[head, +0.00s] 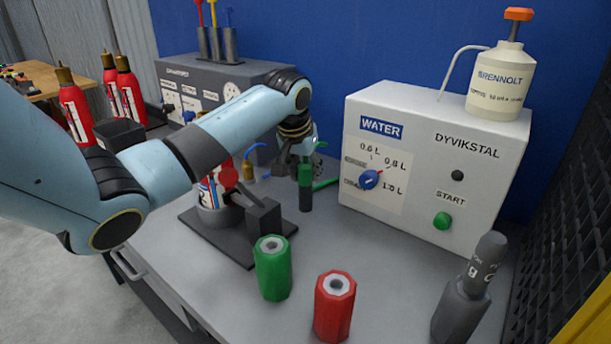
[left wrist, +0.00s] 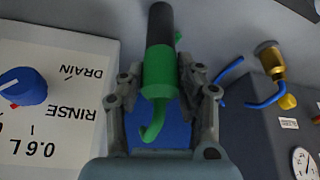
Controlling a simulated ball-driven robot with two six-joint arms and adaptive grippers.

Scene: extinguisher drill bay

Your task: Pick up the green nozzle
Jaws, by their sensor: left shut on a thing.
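The green nozzle (head: 305,174) has a green upper body, a black lower end and a thin green hooked tube. My left gripper (head: 295,162) is shut on it and holds it upright at the work table, left of the white water box. I cannot tell whether its black end touches the table. In the left wrist view the nozzle (left wrist: 160,68) lies between the two fingers of the left gripper (left wrist: 165,95), its black end pointing away and its green hook toward the palm. My right gripper is not in view.
The white water box (head: 431,160) stands close on the right. A blue-hooked brass nozzle (head: 249,169) is behind left. A clamped extinguisher (head: 212,190) stands left. A green cylinder (head: 273,268), red cylinder (head: 334,306) and grey bottle (head: 463,297) are in front.

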